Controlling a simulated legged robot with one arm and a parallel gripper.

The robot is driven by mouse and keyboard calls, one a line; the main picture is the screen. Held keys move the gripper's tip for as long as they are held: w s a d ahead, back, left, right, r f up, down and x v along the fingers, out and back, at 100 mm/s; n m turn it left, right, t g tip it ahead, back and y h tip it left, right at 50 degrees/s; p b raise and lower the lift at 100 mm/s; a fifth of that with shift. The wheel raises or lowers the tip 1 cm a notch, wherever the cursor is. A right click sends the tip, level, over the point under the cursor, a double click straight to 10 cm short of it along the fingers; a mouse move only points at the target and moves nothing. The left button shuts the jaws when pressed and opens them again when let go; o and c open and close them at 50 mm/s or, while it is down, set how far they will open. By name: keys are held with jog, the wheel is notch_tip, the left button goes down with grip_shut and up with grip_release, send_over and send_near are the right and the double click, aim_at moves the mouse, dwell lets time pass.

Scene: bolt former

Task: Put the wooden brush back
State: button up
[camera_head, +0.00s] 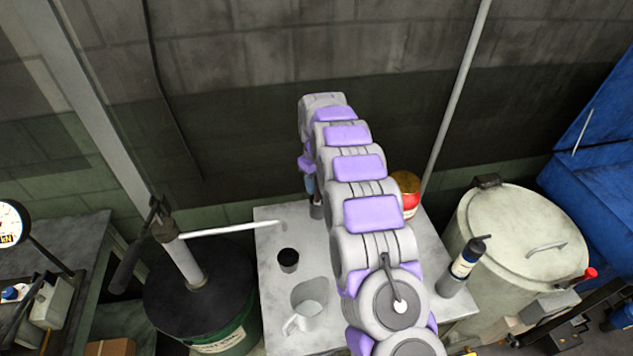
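I cannot make out the wooden brush in the head view. My arm reaches out over the light grey table (272,232), and its far end bends down toward the table's back part. My gripper (311,186) is down there, mostly hidden behind my own arm links. Its fingers are too small and covered to tell if they are open or shut, or whether they hold anything. A small grey cup-like thing (316,211) stands right below it, partly hidden. A small dark cup (288,261) stands to the left of my arm.
A white jug (307,308) stands near the table's front left. A red and yellow tin (409,192) stands behind my arm at right. A dark bottle (461,268) stands at the right edge. A dark drum (180,300) with a pump flanks the left, a pale round vessel (520,238) the right.

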notch_tip(320, 180, up, 11)
jog(key=p, duration=0.3)
jog(key=shift+w+a, duration=0.1)
jog(key=shift+w, duration=0.05)
jog(key=shift+r, duration=0.7)
jog(key=s+d+r+m, duration=0.2)
jog(key=s+d+r, duration=0.4)
jog(key=s, duration=0.4)
jog(key=s+d+r+m, duration=0.2)
jog(key=s+d+r, duration=0.4)
jog(key=s, duration=0.5)
jog(key=s+d+f+m, duration=0.1)
jog(key=s+d, duration=0.1)
jog(key=s, duration=0.7)
jog(key=s+d+f+m+g, duration=0.1)
jog(key=s+d+f+m, duration=0.1)
jog(key=s, duration=0.8)
jog(key=s+d+f+m, duration=0.2)
jog(key=s+d, duration=0.1)
jog(key=s, duration=0.7)
jog(key=shift+s+d+g, duration=0.25)
jog(key=shift+d+g, duration=0.05)
